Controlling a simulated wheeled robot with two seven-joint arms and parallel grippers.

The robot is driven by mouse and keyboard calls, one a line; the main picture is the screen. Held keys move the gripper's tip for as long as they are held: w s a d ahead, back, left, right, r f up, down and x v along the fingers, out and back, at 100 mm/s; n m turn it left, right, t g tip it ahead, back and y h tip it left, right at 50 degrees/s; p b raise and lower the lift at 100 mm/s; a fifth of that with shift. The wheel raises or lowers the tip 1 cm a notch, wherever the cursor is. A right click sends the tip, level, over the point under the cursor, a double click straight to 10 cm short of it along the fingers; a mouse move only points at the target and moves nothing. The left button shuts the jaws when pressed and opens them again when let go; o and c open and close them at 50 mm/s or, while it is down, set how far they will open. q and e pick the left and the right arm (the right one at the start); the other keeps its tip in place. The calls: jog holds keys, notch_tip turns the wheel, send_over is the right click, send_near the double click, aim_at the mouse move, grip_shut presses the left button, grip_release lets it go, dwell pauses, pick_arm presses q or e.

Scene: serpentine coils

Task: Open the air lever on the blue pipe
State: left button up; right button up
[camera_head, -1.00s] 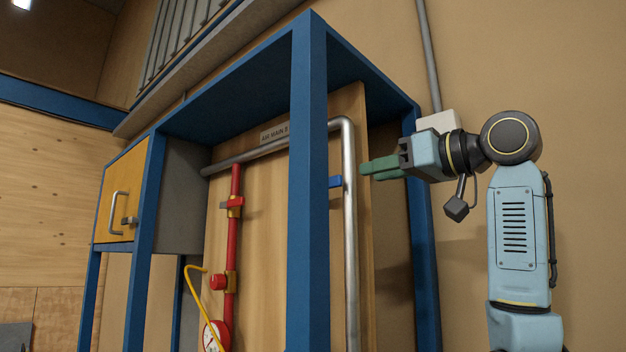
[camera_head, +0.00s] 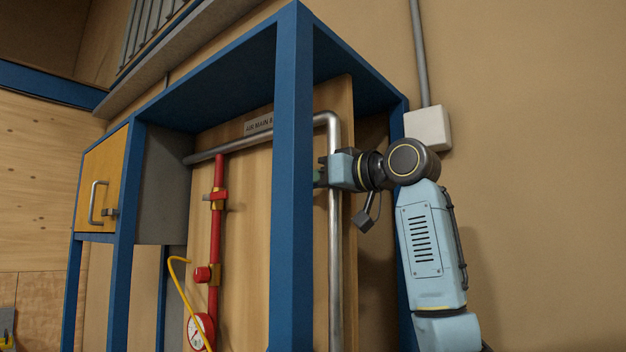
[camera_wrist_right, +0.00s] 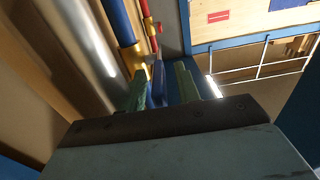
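My right gripper (camera_head: 320,176) reaches in behind the blue front post, at the grey pipe; its fingertips are mostly hidden there. In the right wrist view its two green fingers (camera_wrist_right: 162,80) stand apart. A blue lever (camera_wrist_right: 157,82) lies between them, nearer the left finger; I cannot tell whether it touches. The blue pipe (camera_wrist_right: 118,20) shows just beyond, with a yellow fitting at its lower end. In the head view the blue pipe and lever are hidden behind the post. My left gripper is not in view.
The blue frame's front post (camera_head: 293,180) stands left of my right gripper. The grey pipe (camera_head: 334,240) runs down close by. A red pipe (camera_head: 216,235) with a gauge and yellow hose is farther left. A yellow cabinet (camera_head: 103,188) hangs at the left.

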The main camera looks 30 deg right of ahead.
grip_shut()
jog(key=shift+f+t+b, duration=0.5)
jog(key=shift+b, duration=0.4)
jog(key=shift+w+a+f+t+y+b, duration=0.15)
jog(key=shift+f+t+y+b, duration=0.3)
jog(key=shift+t+b, duration=0.55)
jog(key=shift+w+f+t+y+b, duration=0.2)
jog(key=shift+f+t+y+b, duration=0.25)
jog(key=shift+t+b, duration=0.55)
jog(key=shift+w+a+f+t+y+b, duration=0.1)
jog(key=shift+w+f+t+y+b, duration=0.15)
jog(key=shift+f+t+b, duration=0.7)
jog(key=shift+r+b, duration=0.3)
jog(key=shift+r, duration=0.05)
